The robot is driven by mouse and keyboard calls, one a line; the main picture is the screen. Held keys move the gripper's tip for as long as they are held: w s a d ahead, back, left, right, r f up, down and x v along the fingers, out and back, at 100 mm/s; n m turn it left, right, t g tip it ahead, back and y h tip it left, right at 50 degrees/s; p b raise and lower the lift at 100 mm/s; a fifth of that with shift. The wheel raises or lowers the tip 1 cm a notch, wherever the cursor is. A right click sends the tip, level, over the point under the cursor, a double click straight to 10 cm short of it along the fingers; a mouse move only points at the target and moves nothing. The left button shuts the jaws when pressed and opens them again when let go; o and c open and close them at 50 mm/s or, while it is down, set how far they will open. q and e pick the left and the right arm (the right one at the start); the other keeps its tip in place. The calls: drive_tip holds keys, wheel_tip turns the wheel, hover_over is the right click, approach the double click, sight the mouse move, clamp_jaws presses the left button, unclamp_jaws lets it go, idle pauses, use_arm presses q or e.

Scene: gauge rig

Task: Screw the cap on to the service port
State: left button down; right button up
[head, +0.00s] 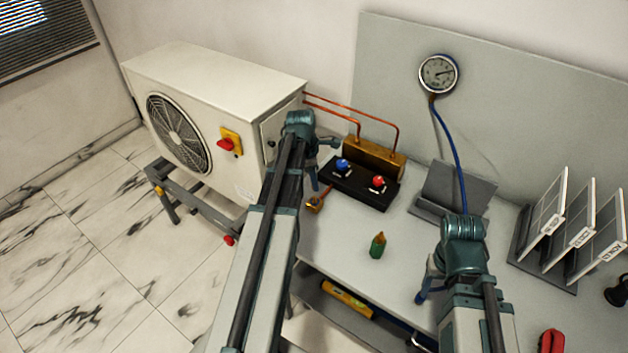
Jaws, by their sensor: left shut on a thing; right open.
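My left gripper (325,164) is at the left end of the black valve block (362,192). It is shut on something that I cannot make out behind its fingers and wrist. A small brass-coloured piece (313,205) with a thin red stem lies just below it, by the bench's left edge; I cannot tell whether this is the cap. The brass block (372,158) with copper pipes stands behind the black one. I cannot pick out the service port for sure. My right gripper (424,288) is open and empty over the bench's front.
Blue (343,165) and red (379,182) knobs stand on the black block. A green bottle (378,246) stands on the clear middle bench. A gauge (438,74) hangs on the panel with a blue hose. A grey stand (455,188) and panel rack (540,262) are right. The outdoor unit (215,115) is left.

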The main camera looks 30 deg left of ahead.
sight(315, 203)
use_arm(q)
drive_tip(key=shift+f+b, duration=1.45)
drive_tip(key=shift+f, duration=0.3)
use_arm(e)
drive_tip(key=shift+f, duration=1.75)
use_arm(q)
drive_tip(key=shift+f+b, duration=0.4)
use_arm(e)
drive_tip(key=shift+f, duration=0.4)
use_arm(q)
drive_tip(key=shift+f+b, duration=0.7)
drive_tip(key=shift+b, duration=0.05)
use_arm(e)
drive_tip(key=shift+f, duration=0.75)
use_arm(q)
drive_tip(key=shift+f, duration=0.2)
use_arm(e)
drive_tip(key=shift+f, duration=0.15)
use_arm(q)
drive_tip(key=m, duration=0.4)
drive_tip(key=shift+m+g, duration=0.3)
drive_tip(key=shift+g, duration=0.1)
drive_tip(key=shift+m, duration=0.3)
drive_tip(key=m, duration=0.5)
drive_tip(key=shift+s+g, duration=0.15)
drive_tip(key=shift+g, duration=0.25)
